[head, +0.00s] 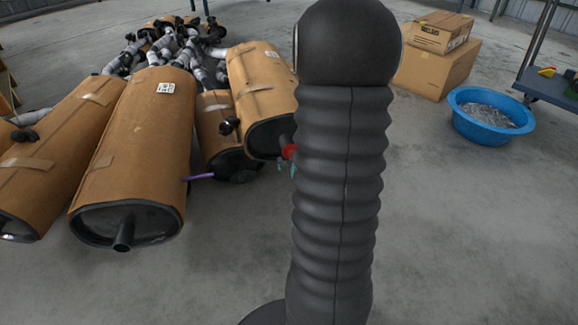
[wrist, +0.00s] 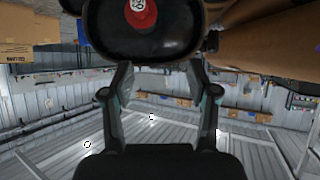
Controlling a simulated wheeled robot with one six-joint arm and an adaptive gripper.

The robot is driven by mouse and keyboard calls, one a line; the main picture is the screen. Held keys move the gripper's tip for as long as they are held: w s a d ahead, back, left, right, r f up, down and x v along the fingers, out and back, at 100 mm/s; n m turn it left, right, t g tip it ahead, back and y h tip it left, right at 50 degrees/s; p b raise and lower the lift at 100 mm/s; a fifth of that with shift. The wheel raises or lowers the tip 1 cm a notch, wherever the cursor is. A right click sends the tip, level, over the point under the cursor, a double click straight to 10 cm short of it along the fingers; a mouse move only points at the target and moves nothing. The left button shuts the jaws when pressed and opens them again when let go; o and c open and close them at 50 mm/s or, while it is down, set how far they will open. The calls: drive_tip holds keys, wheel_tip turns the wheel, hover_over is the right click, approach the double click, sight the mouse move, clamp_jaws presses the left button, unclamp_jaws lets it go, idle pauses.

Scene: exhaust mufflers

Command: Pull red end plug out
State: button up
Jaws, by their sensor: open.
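The red end plug (head: 288,152) sits at the end of a brown-wrapped muffler (head: 258,84), partly hidden behind my arm in the head view. In the wrist view the red plug (wrist: 140,12) shows a white label and stands against the muffler's dark end cap (wrist: 150,45), cut off by the top edge. My gripper (wrist: 161,72) is open and empty, its two fingers apart just below the end cap in the picture. The plug is above the gap between the fingers, not between them. In the head view most of the gripper is hidden behind my arm.
More wrapped mufflers (head: 140,130) lie to the left, one with an end pipe. A purple stick (head: 198,177) lies near them. A blue tub (head: 464,99), cardboard boxes (head: 436,68) and a cart (head: 548,88) stand at the right. The floor in front is clear.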

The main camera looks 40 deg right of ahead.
drive_tip(key=s+d+f+m+t+b, duration=0.1)
drive_tip(key=s+d+f, duration=0.15)
drive_tip(key=f, duration=0.35)
drive_tip(key=shift+h, duration=0.3)
drive_tip(key=x, duration=0.9)
drive_tip(key=r+b+x, duration=0.1)
drive_tip(key=x, duration=0.4)
drive_tip(key=shift+w+d+f, duration=0.15)
drive_tip(key=shift+w+d, duration=0.15)
clamp_jaws()
drive_tip(key=shift+s, duration=0.15)
drive_tip(key=s+a, duration=0.2)
drive_tip(key=s, duration=0.4)
drive_tip(key=shift+a+b, duration=0.3)
drive_tip(key=shift+a, duration=0.1)
drive_tip(key=shift+s, duration=0.1)
